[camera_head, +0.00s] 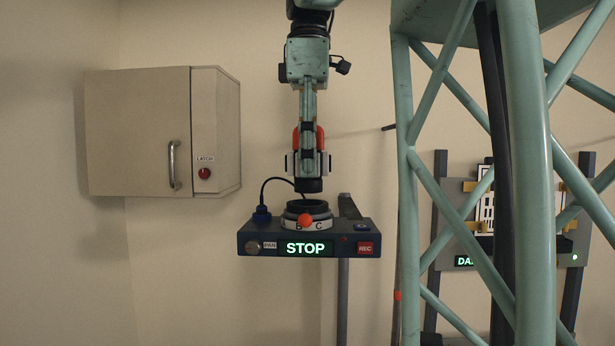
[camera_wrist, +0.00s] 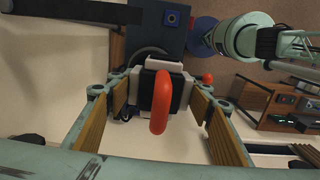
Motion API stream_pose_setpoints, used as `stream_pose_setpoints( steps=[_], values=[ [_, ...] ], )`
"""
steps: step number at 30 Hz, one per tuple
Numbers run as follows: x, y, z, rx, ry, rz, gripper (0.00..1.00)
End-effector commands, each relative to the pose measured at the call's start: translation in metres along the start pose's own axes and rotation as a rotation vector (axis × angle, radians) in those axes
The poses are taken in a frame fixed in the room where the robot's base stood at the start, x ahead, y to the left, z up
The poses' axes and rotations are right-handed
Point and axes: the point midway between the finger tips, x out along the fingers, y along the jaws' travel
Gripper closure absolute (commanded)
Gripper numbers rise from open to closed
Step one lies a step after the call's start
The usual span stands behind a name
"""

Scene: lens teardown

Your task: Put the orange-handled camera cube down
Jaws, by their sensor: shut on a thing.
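The camera cube (camera_head: 308,170) is a dark block with white side pads and an orange handle (camera_wrist: 161,102) on top. My gripper (camera_head: 307,152) points straight down and is shut on the cube, with a finger on each side of it in the wrist view. The cube hangs upright above a round mount (camera_head: 306,221) with a dark opening, a pale ring, an orange knob and a letter C. A narrow gap shows between the cube's dark lower end and the mount. In the wrist view the cube and handle hide most of the mount.
The mount stands on a dark console (camera_head: 258,238) with a lit STOP display (camera_head: 305,248) and a red REC button (camera_head: 365,247). A black cable loops at its left. A beige cabinet (camera_head: 135,130) hangs at left. A green lattice frame (camera_head: 410,200) stands at right.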

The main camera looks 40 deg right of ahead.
Motion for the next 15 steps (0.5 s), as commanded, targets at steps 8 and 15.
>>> stream_pose_setpoints(
  steps=[8,15],
  values=[
    [0.001,0.019,-0.003,0.0,0.0,0.002,0.72],
    [0.001,0.02,-0.004,0.0,0.0,0.002,0.72]
  ],
)
